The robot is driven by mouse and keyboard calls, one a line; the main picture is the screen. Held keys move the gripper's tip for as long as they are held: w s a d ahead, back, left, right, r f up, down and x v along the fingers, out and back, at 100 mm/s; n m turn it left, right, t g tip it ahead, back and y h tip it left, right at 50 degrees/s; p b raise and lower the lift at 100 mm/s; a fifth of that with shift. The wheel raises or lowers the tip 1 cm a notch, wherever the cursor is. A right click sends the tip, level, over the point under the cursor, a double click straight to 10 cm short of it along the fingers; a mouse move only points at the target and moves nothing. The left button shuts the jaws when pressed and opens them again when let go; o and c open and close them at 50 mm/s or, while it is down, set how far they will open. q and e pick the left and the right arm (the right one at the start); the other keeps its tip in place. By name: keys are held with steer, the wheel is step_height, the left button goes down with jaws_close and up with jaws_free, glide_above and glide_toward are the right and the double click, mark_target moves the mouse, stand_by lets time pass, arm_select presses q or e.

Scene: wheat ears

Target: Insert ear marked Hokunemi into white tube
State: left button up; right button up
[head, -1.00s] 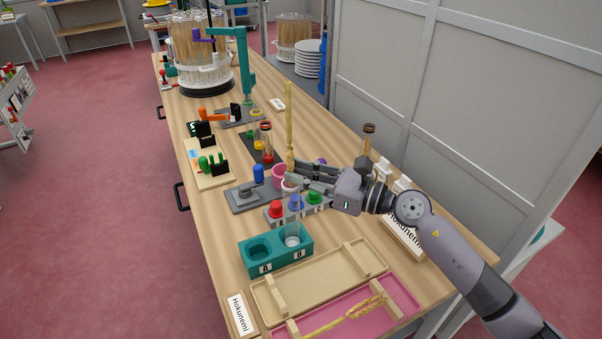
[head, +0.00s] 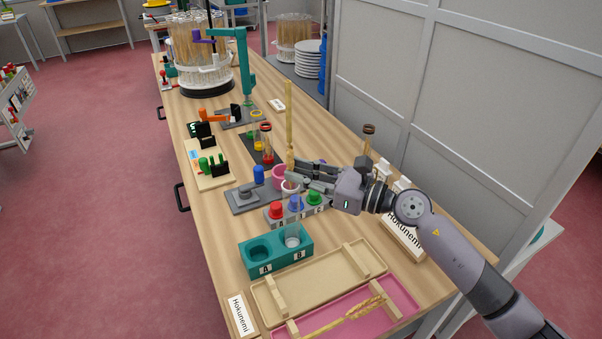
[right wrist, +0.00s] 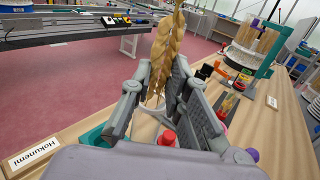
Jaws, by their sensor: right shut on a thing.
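My right gripper (head: 292,174) is shut on a wheat ear (head: 289,125) that stands upright, its thin straw-coloured part pointing up. In the right wrist view the braided golden ear (right wrist: 163,55) is between the fingers of my right gripper (right wrist: 160,88). A white tube (head: 291,187) is just below the fingers, beside a pink tube (head: 278,171). The fingers partly cover the white tube, and I cannot tell whether the ear's lower end is inside it. A Hokunemi label (head: 239,315) lies by the trays. My left gripper is not in view.
Red, blue and green capped pieces (head: 296,204) stand in front of the tubes. A teal block (head: 302,259) marked A and B is nearer. A pink tray (head: 405,291) holds another ear (head: 362,309).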

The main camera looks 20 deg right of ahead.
mark_target(294, 151)
steer(key=shift+r+p, duration=2.3)
steer(key=shift+r, duration=0.45)
steer(key=shift+f, duration=0.2)
step_height(294, 151, down, 7)
steer(key=b, duration=0.6)
steer(key=shift+b, duration=0.35)
steer(key=shift+r, duration=0.1)
steer(key=o, duration=0.9)
steer(key=shift+c, duration=0.2)
steer(key=shift+s, duration=0.1)
